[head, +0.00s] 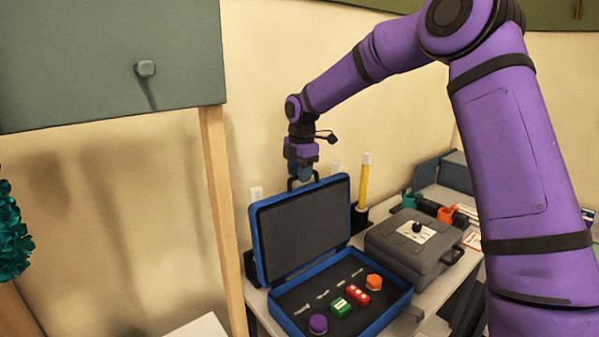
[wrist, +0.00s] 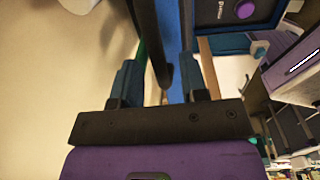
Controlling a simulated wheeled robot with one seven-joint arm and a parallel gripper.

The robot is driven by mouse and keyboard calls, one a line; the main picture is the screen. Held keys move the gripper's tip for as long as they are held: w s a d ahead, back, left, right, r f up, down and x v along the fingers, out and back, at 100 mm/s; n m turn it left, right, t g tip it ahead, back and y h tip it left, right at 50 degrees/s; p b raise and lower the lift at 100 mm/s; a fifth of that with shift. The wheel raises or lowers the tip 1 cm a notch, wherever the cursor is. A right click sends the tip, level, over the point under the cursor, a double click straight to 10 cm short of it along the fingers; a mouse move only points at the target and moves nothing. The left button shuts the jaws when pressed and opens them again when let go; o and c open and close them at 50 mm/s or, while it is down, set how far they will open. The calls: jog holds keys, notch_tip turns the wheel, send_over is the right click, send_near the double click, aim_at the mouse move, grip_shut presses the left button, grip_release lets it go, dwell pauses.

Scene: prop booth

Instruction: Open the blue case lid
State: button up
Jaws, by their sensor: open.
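The blue case (head: 381,326) stands on the table with its lid (head: 261,236) raised roughly upright, its dark lining facing the front. A black handle (head: 290,184) sits on the lid's top edge. My gripper (head: 300,179) is at that top edge, pointing down, with its fingers close to the handle. In the wrist view my gripper (wrist: 158,76) is open, with a finger on each side of a dark bar, which looks like the handle, and the blue lid edge (wrist: 173,50). Whether the fingers touch it, I cannot tell.
A grey case (head: 385,246) stands to the right. A yellow tube (head: 364,183) stands behind. A wooden post (head: 222,225) is at left.

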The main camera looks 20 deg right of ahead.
grip_shut()
jog(key=s+d+t, duration=0.1)
jog(key=s+d, duration=0.1)
jog(key=s, duration=0.4)
jog(key=shift+d+r, duration=0.15)
jog(key=shift+d, duration=0.15)
